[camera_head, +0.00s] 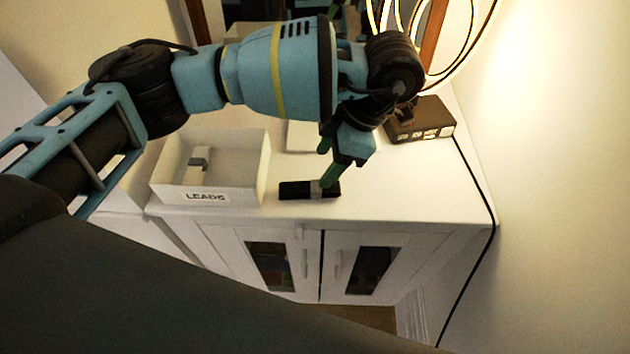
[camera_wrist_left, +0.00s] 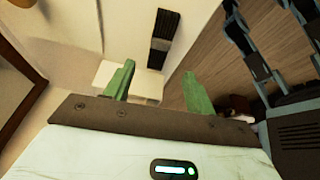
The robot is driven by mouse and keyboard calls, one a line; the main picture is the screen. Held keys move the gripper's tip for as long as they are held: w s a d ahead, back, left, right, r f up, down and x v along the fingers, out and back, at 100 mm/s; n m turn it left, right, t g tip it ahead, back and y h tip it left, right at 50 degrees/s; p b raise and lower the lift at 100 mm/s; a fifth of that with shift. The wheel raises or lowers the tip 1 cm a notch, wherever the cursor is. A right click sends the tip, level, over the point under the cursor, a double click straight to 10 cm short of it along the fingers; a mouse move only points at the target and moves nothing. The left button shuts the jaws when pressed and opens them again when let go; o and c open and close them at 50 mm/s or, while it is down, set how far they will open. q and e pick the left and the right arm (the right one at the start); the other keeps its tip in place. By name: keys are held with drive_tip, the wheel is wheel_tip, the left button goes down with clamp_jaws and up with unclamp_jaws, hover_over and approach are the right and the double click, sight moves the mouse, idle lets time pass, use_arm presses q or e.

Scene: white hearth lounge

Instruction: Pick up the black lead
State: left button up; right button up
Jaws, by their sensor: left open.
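The black lead (camera_head: 295,189), a flat dark bundle with a grey band, lies on the white cabinet top near its front edge. My left gripper (camera_head: 329,174) is above it, and a green fingertip overlaps its right part in the head view. In the left wrist view the lead (camera_wrist_left: 163,22) shows beyond the gap between the two green fingers of my left gripper (camera_wrist_left: 159,70). The fingers are apart with nothing between them. I cannot tell the exact height above the lead. My right gripper is not in view.
A white open box labelled LEADS (camera_head: 257,175) stands left of the lead, with a pale grey-banded item (camera_head: 198,160) inside. A white flat object (camera_head: 301,136) lies behind. A dark device (camera_head: 425,119) with a cable sits at the back right. The cabinet top (camera_head: 425,185) is bare at right.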

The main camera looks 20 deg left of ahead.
sight(310, 187)
use_arm(q)
drive_tip(key=shift+x, duration=3.9)
drive_tip(key=shift+w+d, duration=0.1)
drive_tip(key=shift+w, duration=0.05)
drive_tip(key=c, duration=1.1)
drive_tip(key=shift+o, duration=0.2)
